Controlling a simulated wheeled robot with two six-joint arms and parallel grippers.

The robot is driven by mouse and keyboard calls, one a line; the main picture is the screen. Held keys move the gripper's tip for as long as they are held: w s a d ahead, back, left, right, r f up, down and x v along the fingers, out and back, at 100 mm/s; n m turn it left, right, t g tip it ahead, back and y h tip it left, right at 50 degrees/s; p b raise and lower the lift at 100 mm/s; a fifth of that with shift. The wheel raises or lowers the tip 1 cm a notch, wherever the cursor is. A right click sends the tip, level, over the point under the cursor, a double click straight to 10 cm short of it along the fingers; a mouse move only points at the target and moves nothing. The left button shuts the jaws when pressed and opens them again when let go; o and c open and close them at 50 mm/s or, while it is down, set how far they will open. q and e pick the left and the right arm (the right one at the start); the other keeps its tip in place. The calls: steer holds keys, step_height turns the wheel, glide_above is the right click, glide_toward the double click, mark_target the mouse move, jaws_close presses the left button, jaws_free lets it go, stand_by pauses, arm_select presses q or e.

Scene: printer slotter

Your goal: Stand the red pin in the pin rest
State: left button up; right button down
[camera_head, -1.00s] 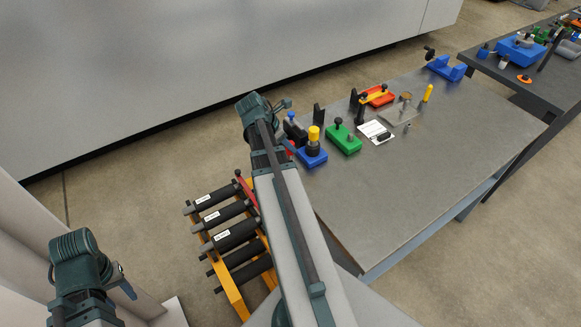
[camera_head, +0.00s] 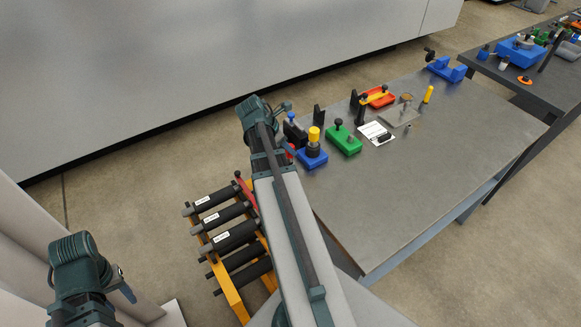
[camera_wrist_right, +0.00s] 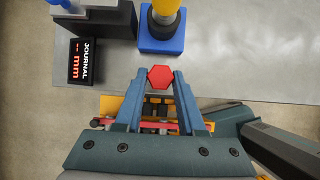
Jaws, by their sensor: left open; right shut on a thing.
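The red pin shows in the right wrist view as a red hexagonal head (camera_wrist_right: 160,77). My right gripper (camera_wrist_right: 160,80) is shut on it, one finger on each side. A bit of red, which looks like the pin, shows beside my right forearm in the head view (camera_head: 291,150). The pin is close to the table's edge, near a blue block (camera_head: 312,158); its lower part is hidden. In the head view my forearm hides most of the right gripper. My left gripper (camera_head: 125,287) is open at the lower left, its fingertips unclear. I cannot tell which fixture is the pin rest.
The blue block holds a yellow-topped dark pin (camera_head: 314,136). A green block (camera_head: 344,141) stands right of it. A dark device with a journal display (camera_wrist_right: 84,60) stands left of the block. A roller rack (camera_head: 228,225) is below the table's edge. The near tabletop (camera_head: 400,200) is clear.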

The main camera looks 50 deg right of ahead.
mark_target(288, 157)
steer(key=shift+f+b, duration=1.6)
steer(key=shift+f, duration=0.1)
stand_by(0.4)
steer(key=shift+c, duration=2.1)
jaws_free()
steer(key=p+v, duration=1.2)
steer(key=v, duration=0.2)
steer(key=shift+f, duration=0.1)
